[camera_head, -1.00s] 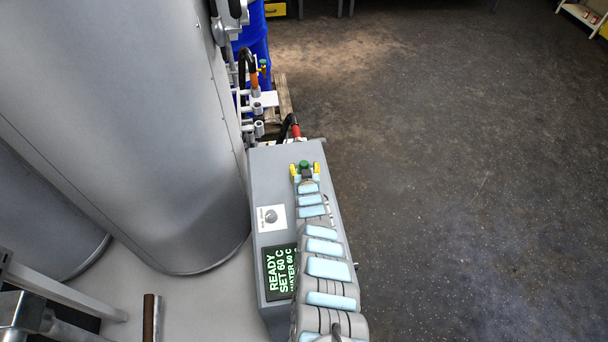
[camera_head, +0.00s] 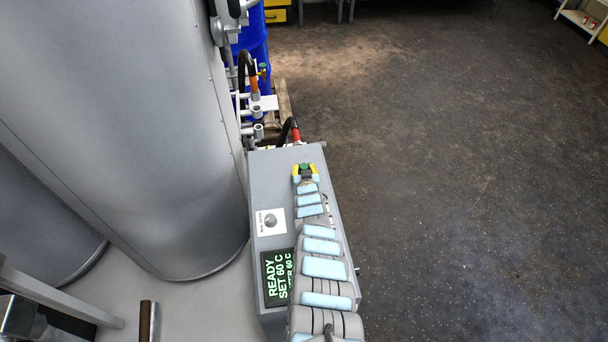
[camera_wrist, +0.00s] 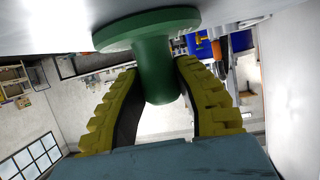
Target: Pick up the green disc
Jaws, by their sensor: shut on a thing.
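The green disc (camera_wrist: 146,28) shows large in the wrist view, a flat round plate with a thick green stem (camera_wrist: 155,68). My gripper (camera_wrist: 157,75) has its two yellow ridged fingers on either side of the stem and is shut on it. The plate lies past the fingertips, close to a grey surface; whether it touches that surface is unclear. In the camera_head view the green disc (camera_head: 304,166) shows small between the yellow fingertips, over the far end of the grey control box (camera_head: 275,184).
The control box has a lit display (camera_head: 276,278) and a dial (camera_head: 270,221). A big grey tank (camera_head: 130,130) stands close to the left. Pipes and a hose (camera_head: 290,130) lie beyond the box, near a blue drum (camera_head: 257,45). The floor to the right is clear.

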